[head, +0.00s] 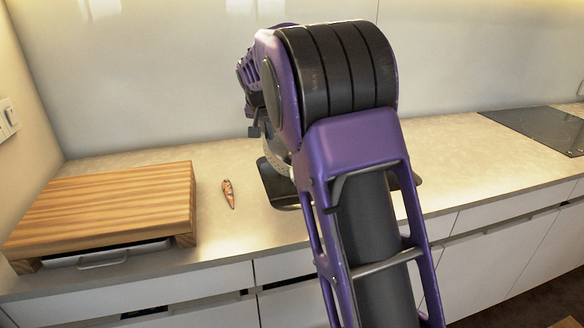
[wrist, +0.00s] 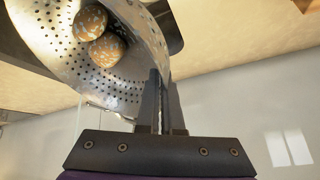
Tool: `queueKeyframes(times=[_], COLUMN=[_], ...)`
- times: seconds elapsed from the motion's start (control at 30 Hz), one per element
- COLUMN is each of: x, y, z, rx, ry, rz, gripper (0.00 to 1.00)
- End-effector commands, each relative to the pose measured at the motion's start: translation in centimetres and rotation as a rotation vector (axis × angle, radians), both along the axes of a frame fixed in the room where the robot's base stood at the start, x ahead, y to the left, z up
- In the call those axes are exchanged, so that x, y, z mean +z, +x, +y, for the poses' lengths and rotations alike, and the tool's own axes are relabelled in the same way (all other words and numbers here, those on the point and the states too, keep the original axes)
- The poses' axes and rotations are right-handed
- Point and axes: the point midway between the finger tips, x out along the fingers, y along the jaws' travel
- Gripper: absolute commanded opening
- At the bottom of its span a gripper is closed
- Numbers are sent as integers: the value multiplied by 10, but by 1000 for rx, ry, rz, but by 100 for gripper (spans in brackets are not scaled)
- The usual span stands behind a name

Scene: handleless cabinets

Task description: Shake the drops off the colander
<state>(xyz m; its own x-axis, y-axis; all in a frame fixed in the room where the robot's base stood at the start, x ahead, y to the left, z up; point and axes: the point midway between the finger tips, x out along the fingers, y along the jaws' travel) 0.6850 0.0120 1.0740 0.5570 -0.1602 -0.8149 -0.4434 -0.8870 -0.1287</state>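The colander (wrist: 125,75) is a grey metal bowl with many small holes, tilted in the wrist view. Two orange speckled balls (wrist: 105,48) lie inside it. My gripper (wrist: 160,85) is shut on the colander's rim, with its dark fingers at the wall. In the head view a small grey piece of the colander (head: 279,158) shows beside my arm, which hides the rest and my gripper. I cannot make out water drops on it.
A black tray-like thing (head: 272,188) is on the counter (head: 215,160), partly behind my arm. A wooden board (head: 110,205) stands at left over a metal tray (head: 105,258). A small orange patterned object (head: 229,193) lies between. A dark hob (head: 545,128) is at right.

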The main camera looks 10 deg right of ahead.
Motion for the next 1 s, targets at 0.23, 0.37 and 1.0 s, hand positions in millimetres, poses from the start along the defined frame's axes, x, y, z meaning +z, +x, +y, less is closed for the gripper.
queueKeyframes(times=[0.23,0.37,1.0], x=[-11,-10,49], y=[1,1,0], z=[0,0,0], rx=[1,1,0], ry=[0,0,-1], rz=[-4,-4,-3], gripper=[0,0,0])
